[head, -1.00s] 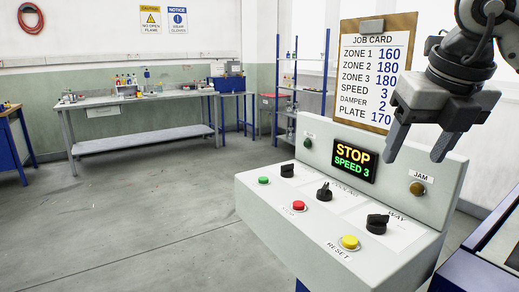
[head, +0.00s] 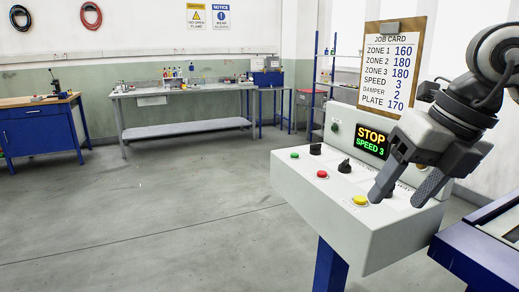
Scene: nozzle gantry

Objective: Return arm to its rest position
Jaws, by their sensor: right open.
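My right gripper (head: 404,192) is in the head view, at the right side of the control console (head: 310,204). It is open, its two fingers apart and pointing down, with nothing seen between them. It covers the right end of the panel, including the rightmost black knob and the JAM lamp. I cannot tell from this view whether the fingers touch the console. The display (head: 371,141) reads STOP, SPEED 3. A yellow button (head: 360,200), a red button (head: 322,174) and a green button (head: 295,155) show on the sloped top. My left gripper is not in view.
A job card (head: 389,70) on a clipboard stands behind the console. A blue-edged machine (head: 470,262) is close at the lower right. A workbench (head: 190,95) and a blue cabinet (head: 42,130) stand by the far wall. The floor (head: 170,210) left of the console is clear.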

